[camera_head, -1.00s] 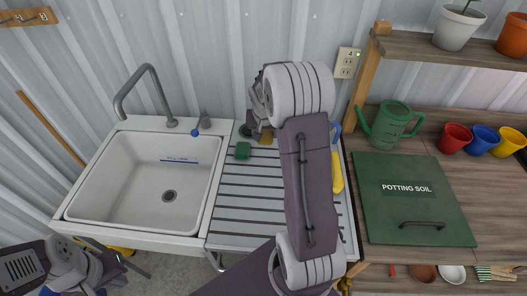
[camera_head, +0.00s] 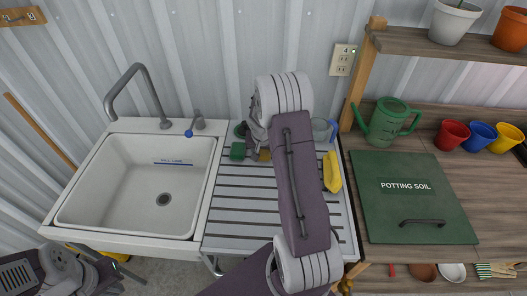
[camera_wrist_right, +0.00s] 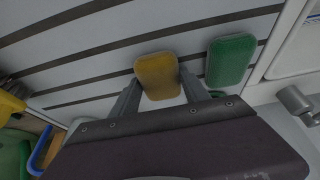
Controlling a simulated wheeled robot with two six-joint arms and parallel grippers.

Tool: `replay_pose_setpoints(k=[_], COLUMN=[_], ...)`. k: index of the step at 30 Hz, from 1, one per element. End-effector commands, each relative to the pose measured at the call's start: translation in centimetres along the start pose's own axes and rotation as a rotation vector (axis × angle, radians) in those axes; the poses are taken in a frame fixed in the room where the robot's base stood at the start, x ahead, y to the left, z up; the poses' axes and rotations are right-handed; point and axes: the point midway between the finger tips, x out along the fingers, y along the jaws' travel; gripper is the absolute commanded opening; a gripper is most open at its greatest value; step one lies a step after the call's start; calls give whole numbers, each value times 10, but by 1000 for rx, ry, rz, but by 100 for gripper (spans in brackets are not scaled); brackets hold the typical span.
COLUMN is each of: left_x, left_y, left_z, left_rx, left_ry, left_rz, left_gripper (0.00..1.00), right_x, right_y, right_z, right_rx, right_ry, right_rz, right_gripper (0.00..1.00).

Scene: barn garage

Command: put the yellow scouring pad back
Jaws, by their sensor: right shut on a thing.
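The yellow scouring pad (camera_wrist_right: 157,76) is between the two fingers of my right gripper (camera_wrist_right: 160,94), which is shut on it. In the head view a small part of the yellow pad (camera_head: 265,155) shows beside my right arm, which hides most of the right gripper. A green scouring pad (camera_head: 238,151) lies on the grooved drainboard (camera_head: 240,219) just left of it; it also shows in the right wrist view (camera_wrist_right: 231,60). I cannot tell whether the yellow pad touches the drainboard. My left gripper (camera_head: 117,268) is at the lower left, below the sink; its fingers are unclear.
The white sink (camera_head: 70,215) with its tap is left of the drainboard. A yellow object (camera_head: 331,172) and a grey cup-like thing (camera_head: 322,130) stand right of my right arm. A green board (camera_head: 405,205), a watering can (camera_head: 388,123) and cups are farther right.

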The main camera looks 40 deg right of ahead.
Motion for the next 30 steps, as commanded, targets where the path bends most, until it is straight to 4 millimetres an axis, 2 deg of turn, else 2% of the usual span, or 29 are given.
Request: replay_pose_setpoints(k=[8, 9, 11, 12, 20, 23, 26, 30], left_x=[5, 5, 3, 3, 3, -4, -4, -8], left_y=[0, 0, 0, 0, 0, 0, 0, 0], left_z=[0, 0, 0, 0, 0, 0, 0, -1], left_rx=[0, 0, 0, 0, 0, 0, 0, 0], left_ry=[0, 0, 0, 0, 0, 0, 0, 0], left_rz=[0, 0, 0, 0, 0, 0, 0, 0], left_gripper=[0, 0, 0, 0, 0, 0, 0, 0], right_x=[3, 3, 2, 2, 1, -4, -18, -52], right_y=[0, 0, 0, 0, 0, 0, -1, -1], right_z=[1, 1, 0, 0, 0, -2, -3, -3], right_rx=[0, 0, 0, 0, 0, 0, 0, -1], right_ry=[1, 1, 1, 1, 1, 1, 5, 6], right_rz=[0, 0, 0, 0, 0, 0, -2, -2], right_gripper=[16, 56, 73, 75, 75, 75, 75, 75])
